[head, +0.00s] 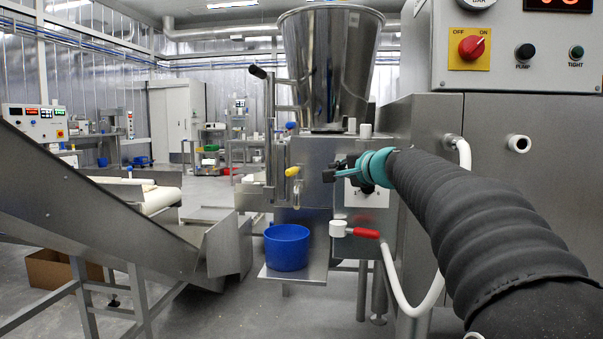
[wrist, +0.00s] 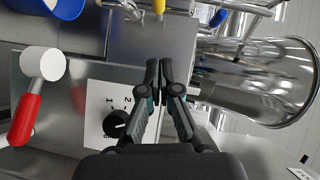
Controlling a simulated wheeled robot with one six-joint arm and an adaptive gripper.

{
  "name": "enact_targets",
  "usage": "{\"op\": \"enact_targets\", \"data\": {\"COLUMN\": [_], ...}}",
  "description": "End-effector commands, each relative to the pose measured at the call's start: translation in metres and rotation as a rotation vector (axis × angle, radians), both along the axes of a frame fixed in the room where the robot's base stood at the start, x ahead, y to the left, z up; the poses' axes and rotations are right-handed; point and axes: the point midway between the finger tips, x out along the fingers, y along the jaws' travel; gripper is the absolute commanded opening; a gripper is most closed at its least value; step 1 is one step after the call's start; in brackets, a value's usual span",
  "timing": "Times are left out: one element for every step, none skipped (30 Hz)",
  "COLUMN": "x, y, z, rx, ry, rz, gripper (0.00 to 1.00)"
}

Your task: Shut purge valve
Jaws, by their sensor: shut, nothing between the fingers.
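A white valve (head: 339,229) with a red lever (head: 367,233) sits low on the steel machine's front. Its lever lies about level, pointing right. In the wrist view, the valve (wrist: 42,64) and red lever (wrist: 25,119) are at the left. A yellow-handled lever (head: 292,171) is higher up, left of my gripper; its tip (wrist: 159,8) shows at the wrist view's top. No label shows which is the purge valve. My gripper (head: 329,174) is shut and empty, in front of the machine, above the red lever. Its fingertips (wrist: 160,66) are together, touching no lever visibly.
A black dial (wrist: 117,123) on a white plate is close beside my fingers. A blue tub (head: 287,247) stands on a small shelf (head: 308,268). The steel hopper (head: 330,66) rises above. A sloped conveyor (head: 95,195) fills the left, and a control cabinet (head: 520,50) the right.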

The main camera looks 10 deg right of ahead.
Motion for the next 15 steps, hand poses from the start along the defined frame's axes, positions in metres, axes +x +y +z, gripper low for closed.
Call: {"op": "enact_targets", "data": {"x": [0.0,0.0,0.0,0.0,0.001,0.003,0.005,0.007,0.012,0.015,0.02,0.026,0.031,0.037,0.044], "y": [0.0,0.0,0.001,0.001,0.001,0.002,0.002,0.003,0.005,0.006,0.007,0.009,0.01,0.012,0.015], "z": [0.0,0.0,0.0,0.0,0.0,-0.001,-0.001,-0.001,-0.001,-0.002,-0.003,-0.004,-0.004,-0.005,-0.006], "rx": [0.0,-0.001,-0.001,-0.001,-0.001,-0.001,-0.001,-0.001,-0.001,-0.001,-0.001,-0.001,-0.001,-0.001,-0.001], "ry": [0.0,0.0,0.001,0.001,0.001,0.001,0.001,0.001,0.001,0.002,0.003,0.002,0.002,0.003,0.003], "rz": [0.001,0.001,0.001,0.001,0.001,0.002,0.002,0.003,0.004,0.004,0.004,0.004,0.004,0.004,0.005], "gripper": [0.0,0.0,0.0,0.0,0.0,0.0,0.0,0.0,0.0,0.0,0.0,0.0,0.0,0.0,0.0]}}
